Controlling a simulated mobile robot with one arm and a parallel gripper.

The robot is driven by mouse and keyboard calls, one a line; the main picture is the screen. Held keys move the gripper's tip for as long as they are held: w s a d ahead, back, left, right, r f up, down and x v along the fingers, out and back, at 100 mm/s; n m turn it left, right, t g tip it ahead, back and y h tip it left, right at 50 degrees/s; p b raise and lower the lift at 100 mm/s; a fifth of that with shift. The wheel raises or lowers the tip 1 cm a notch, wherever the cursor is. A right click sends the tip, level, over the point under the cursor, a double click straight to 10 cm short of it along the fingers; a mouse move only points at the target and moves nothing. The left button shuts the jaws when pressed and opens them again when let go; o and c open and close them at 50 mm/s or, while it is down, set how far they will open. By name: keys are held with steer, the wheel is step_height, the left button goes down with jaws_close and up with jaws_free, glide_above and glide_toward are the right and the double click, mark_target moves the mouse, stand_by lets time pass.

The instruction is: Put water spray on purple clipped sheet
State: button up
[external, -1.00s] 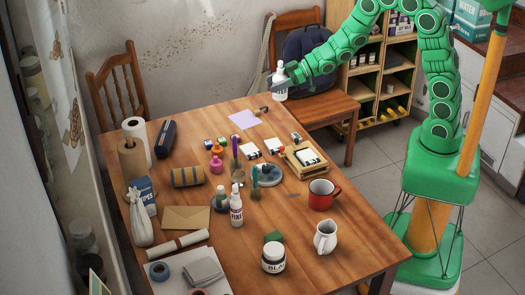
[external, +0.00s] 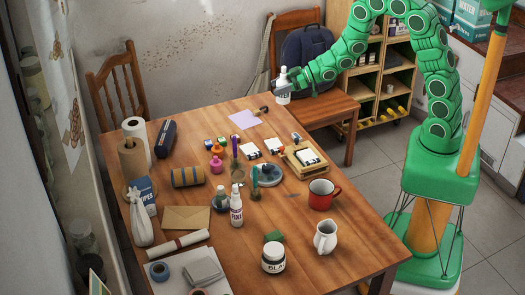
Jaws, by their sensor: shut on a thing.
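My gripper (external: 279,84) is shut on a white spray bottle (external: 284,96) with dark print. It holds the bottle upright in the air, beyond the table's far right corner as seen in the picture. The purple sheet (external: 242,120) lies flat near the far edge of the table, to the left of and below the bottle in the picture. A small dark and brown clip (external: 262,110) is at the sheet's right side. The bottle is apart from the sheet. The fingers are small and partly merge with the bottle in this view.
The wooden table (external: 190,130) has white cards, a wooden tray (external: 290,163), a red mug (external: 321,194) and a second white spray bottle (external: 236,207). A chair (external: 335,110) with a dark backpack (external: 308,52) stands behind the held bottle.

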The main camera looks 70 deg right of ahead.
steer(key=shift+w+f, duration=6.25)
steer(key=shift+w, duration=0.15)
steer(key=o, duration=1.2)
steer(key=shift+f, duration=0.1)
